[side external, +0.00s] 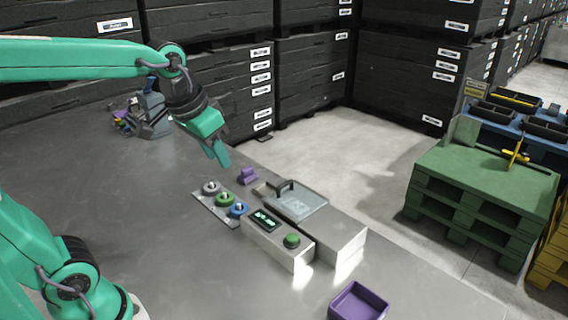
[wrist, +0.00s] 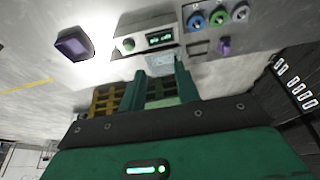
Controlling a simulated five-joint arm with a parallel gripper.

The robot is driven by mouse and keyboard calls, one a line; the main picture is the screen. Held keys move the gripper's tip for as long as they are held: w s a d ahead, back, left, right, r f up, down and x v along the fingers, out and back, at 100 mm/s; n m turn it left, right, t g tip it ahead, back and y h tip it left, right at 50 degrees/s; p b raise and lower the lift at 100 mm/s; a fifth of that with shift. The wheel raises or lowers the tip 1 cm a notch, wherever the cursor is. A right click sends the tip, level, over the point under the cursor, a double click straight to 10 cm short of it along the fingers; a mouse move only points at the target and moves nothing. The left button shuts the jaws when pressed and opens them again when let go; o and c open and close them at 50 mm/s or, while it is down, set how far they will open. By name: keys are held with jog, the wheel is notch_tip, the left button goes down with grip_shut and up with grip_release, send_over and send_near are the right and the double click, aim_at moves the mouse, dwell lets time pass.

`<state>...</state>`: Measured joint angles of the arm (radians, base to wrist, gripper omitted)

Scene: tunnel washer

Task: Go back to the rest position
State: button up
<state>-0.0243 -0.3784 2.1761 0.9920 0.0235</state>
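My gripper (side external: 218,152) hangs above the table, up and left of the washer, touching nothing. In the wrist view its two teal fingers (wrist: 164,84) stand apart with a gap and nothing held between them. The tunnel washer (side external: 341,239) is a grey box on the table with a clear lid (side external: 302,204) and a black handle. Its front unit carries a lit green display (side external: 265,219) and a green button (side external: 291,241); these also show in the wrist view, the display (wrist: 160,38) and the button (wrist: 128,45).
A plate with grey, green (side external: 225,199) and blue round fittings lies left of the washer. A small purple part (side external: 248,176) sits behind it. A purple tray (side external: 357,301) is at the front right, a grey-blue device (side external: 150,112) at the back left. The table's left middle is clear.

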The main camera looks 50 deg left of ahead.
jog(key=s+f+t, duration=0.1)
jog(key=s+f, duration=0.2)
jog(key=s, duration=0.5)
jog(key=shift+s+d+t, duration=0.2)
jog(key=shift+d+t, duration=0.1)
jog(key=shift+d, duration=0.05)
jog(key=shift+c, duration=0.2)
dwell(1.0)
